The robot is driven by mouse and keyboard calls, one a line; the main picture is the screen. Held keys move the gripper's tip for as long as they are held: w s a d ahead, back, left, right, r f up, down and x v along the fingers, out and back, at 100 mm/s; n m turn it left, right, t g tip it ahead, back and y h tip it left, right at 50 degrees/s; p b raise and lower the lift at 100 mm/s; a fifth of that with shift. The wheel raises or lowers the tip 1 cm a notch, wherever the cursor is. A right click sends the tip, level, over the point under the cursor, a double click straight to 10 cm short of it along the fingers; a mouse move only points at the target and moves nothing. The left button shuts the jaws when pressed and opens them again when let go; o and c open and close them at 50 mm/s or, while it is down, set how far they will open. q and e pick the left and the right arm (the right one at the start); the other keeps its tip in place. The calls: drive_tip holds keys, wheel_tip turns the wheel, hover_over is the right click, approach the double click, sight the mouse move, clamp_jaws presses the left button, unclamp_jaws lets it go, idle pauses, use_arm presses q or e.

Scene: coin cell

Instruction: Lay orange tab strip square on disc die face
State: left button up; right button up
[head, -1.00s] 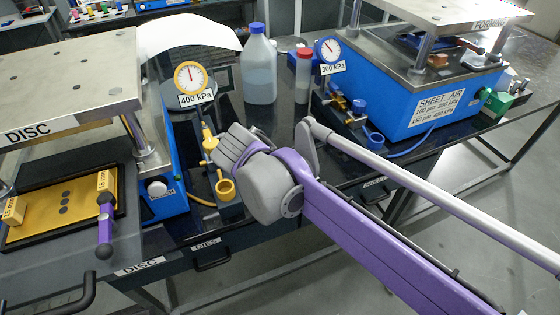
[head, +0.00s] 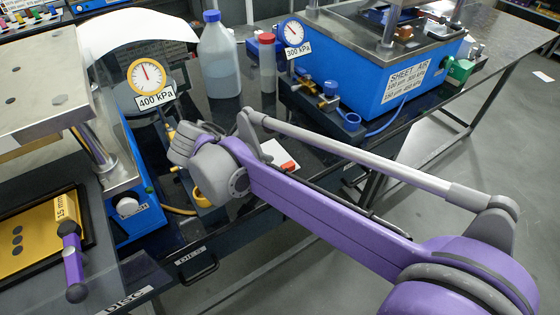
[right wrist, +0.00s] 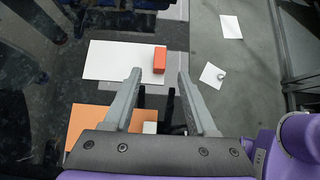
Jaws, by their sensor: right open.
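A white strip (right wrist: 118,60) with an orange-red tab block (right wrist: 159,60) at its right end lies on the dark table in the right wrist view. The same block (head: 289,166) shows beyond my right arm in the head view. An orange sheet (right wrist: 88,120) with a small white block lies nearer in the wrist view. My right gripper (right wrist: 158,72) is open and empty, its fingers appearing on either side of the tab block; the height above it is unclear. The yellow die plate (head: 38,217) with dark round spots is at far left in the head view. My left gripper is not in view.
The DISC press plate (head: 35,95) overhangs near the die. A purple handle (head: 72,255) with a dark knob stands at the die's right edge. The 400 kPa gauge (head: 147,76), a bottle (head: 220,65) and the blue SHEET AIR press (head: 400,80) stand behind my arm.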

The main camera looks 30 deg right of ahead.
sight(276, 155)
drive_tip(key=x, duration=0.3)
drive_tip(key=shift+w+d+f, duration=0.1)
drive_tip(key=shift+d+f, duration=0.05)
drive_tip(key=shift+f, duration=0.25)
clamp_jaws()
